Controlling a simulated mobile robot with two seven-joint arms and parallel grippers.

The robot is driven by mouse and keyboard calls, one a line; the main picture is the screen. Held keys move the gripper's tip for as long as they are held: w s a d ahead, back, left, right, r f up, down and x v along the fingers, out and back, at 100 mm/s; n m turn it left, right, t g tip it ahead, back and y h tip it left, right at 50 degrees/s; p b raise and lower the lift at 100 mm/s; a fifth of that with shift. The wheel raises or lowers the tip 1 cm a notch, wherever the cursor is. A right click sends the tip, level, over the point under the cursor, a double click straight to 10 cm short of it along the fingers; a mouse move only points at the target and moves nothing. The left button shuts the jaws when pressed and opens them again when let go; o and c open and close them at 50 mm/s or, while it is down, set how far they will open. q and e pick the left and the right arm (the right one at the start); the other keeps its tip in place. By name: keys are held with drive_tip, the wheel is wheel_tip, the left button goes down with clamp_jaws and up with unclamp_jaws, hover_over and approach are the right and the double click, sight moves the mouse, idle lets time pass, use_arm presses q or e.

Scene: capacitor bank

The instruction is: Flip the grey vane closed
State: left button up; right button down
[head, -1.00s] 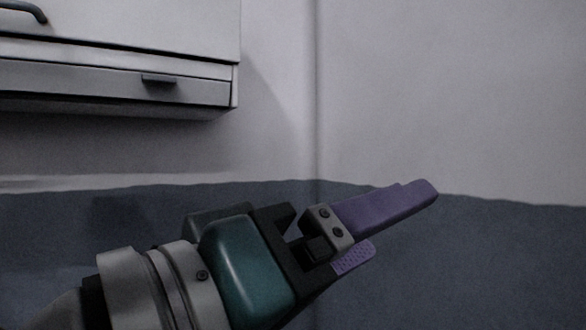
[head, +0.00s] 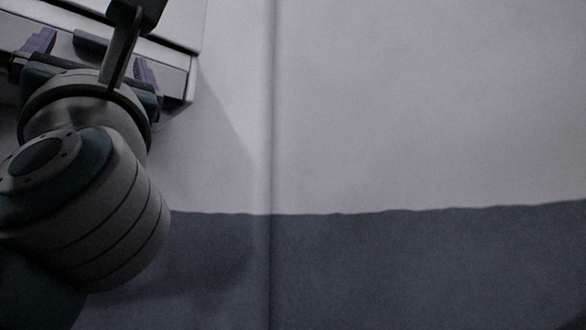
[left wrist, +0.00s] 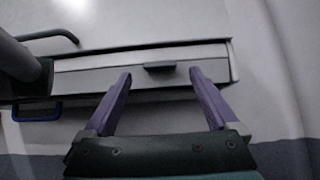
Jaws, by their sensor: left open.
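A long grey panel (head: 172,80) with a small dark tab (head: 92,42) runs along the bottom of a pale cabinet, at the upper left of the head view. It appears to be the vane. In the left wrist view the panel (left wrist: 95,80) lies ahead, with its tab (left wrist: 159,67) roughly centred. My left gripper (head: 92,55) is open and empty. Its purple fingers (left wrist: 160,76) show on either side of the tab in the left wrist view; I cannot tell whether they touch the panel. My left wrist hides part of the panel in the head view. My right gripper is not in view.
A blue loop (left wrist: 38,112) and a dark rounded part stand at the left of the left wrist view. The wall (head: 420,110) to the right is bare, with open room before it.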

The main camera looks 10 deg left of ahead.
sight(98, 45)
use_arm(q)
drive_tip(key=p+x, duration=0.1)
drive_tip(key=x, duration=0.2)
drive_tip(key=shift+r+p, duration=0.3)
drive_tip(key=shift+p, duration=0.05)
drive_tip(key=shift+w+a+r+p, duration=0.25)
drive_tip(key=shift+w+a+p, duration=0.1)
drive_tip(key=shift+a, duration=0.1)
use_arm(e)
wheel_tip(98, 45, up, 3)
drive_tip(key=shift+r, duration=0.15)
